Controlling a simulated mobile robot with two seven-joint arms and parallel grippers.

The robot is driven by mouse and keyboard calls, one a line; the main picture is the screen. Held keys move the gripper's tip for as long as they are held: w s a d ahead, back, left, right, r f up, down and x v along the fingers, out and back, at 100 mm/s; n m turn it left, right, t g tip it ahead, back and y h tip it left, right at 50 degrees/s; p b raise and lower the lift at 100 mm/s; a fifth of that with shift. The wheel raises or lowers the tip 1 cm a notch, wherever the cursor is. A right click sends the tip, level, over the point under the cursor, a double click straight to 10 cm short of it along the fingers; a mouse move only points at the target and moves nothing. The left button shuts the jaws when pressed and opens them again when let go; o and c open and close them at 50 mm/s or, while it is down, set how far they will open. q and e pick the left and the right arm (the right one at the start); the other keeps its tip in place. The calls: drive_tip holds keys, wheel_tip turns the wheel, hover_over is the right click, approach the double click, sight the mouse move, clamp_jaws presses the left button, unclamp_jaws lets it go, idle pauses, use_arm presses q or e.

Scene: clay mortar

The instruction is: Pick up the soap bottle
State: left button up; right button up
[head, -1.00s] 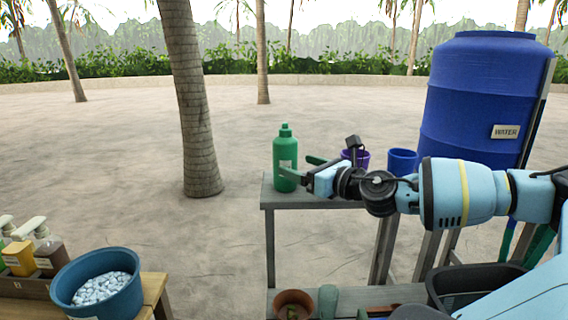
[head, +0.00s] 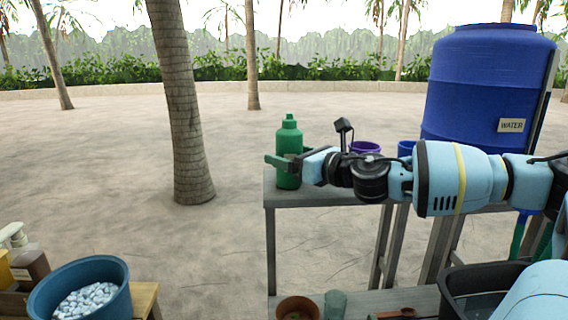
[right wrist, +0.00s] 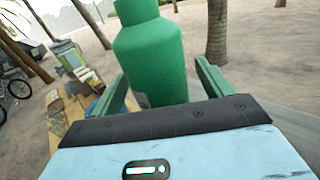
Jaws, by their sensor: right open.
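The green soap bottle (head: 289,140) stands upright on the left end of a grey table. In the right wrist view the bottle (right wrist: 152,60) fills the space between the two green fingers, with its top cut off by the frame. My right gripper (head: 286,161) is open and reaches in from the right at the bottle's height, one finger crossing in front of it. In the right wrist view the gripper (right wrist: 162,82) has a finger on each side of the bottle, with a visible gap on the right. My left gripper is not in view.
On the grey table (head: 330,196) a purple cup (head: 366,148) and a blue cup (head: 406,148) stand behind my arm. A large blue water barrel (head: 485,90) is at the right. A blue tub (head: 118,295) and pump bottles (head: 30,265) are at lower left. A brown pot (head: 297,306) stands below.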

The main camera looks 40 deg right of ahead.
drive_tip(key=shift+w+a, duration=0.1)
drive_tip(key=shift+w, duration=0.1)
drive_tip(key=shift+r, duration=0.1)
drive_tip(key=c, duration=1.3)
drive_tip(key=shift+r, duration=0.15)
